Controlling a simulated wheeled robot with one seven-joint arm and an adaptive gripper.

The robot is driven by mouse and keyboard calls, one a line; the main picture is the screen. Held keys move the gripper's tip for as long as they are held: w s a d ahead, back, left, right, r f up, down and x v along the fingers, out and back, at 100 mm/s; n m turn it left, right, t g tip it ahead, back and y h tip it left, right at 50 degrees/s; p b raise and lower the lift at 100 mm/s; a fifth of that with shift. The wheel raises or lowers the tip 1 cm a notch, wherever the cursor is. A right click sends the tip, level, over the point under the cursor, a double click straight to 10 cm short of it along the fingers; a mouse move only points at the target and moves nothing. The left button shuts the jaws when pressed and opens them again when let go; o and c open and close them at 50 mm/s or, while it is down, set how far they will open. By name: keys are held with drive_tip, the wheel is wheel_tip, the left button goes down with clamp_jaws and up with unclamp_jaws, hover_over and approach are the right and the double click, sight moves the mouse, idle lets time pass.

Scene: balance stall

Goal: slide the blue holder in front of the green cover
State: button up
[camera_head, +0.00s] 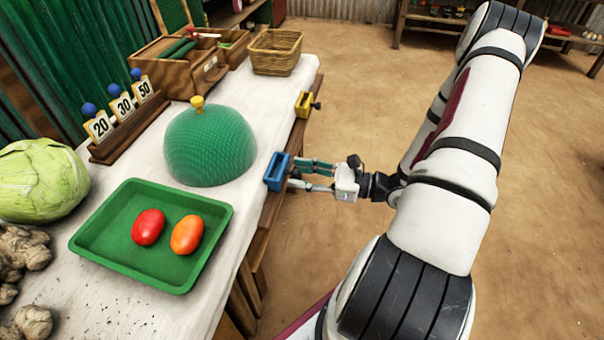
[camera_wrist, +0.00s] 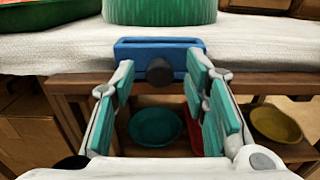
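The blue holder (camera_head: 277,171) sits at the table's right edge, close to the green cover and slightly nearer the camera. In the wrist view the blue holder (camera_wrist: 135,50) has a dark round knob (camera_wrist: 159,72) facing me. The green mesh cover (camera_head: 210,148) is a dome with a yellow knob on the white tabletop; its lower part shows in the wrist view (camera_wrist: 160,11). My gripper (camera_head: 300,175) is at the holder's outer side. Its teal-padded fingers are apart, one on each side of the knob, with a visible gap around it.
A yellow holder (camera_head: 304,104) sits farther along the same edge. A green tray (camera_head: 130,270) with a red and an orange item lies nearer. A number rack (camera_head: 128,127), wooden box and basket (camera_head: 276,52) stand behind. Below the tabletop, a shelf holds bowls (camera_wrist: 155,127).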

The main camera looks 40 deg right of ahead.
drive_tip(key=v, duration=1.2)
drive_tip(key=shift+r, duration=0.1)
idle(0.4)
drive_tip(key=a+r+n+g+y, duration=0.2)
drive_tip(key=a+r+n+g, duration=1.1)
drive_tip(key=a+r, duration=0.1)
drive_tip(key=s+a+r+n+h, duration=0.4)
drive_tip(key=s+r+n+h, duration=0.1)
drive_tip(key=s+n+h, duration=0.25)
drive_tip(key=s+a+r+n+h, duration=0.4)
drive_tip(key=s+n+h, duration=0.2)
drive_tip(key=n, duration=0.2)
wheel_tip(320, 180, up, 22)
drive_tip(key=t+p, duration=0.3)
drive_tip(key=p, duration=1.7)
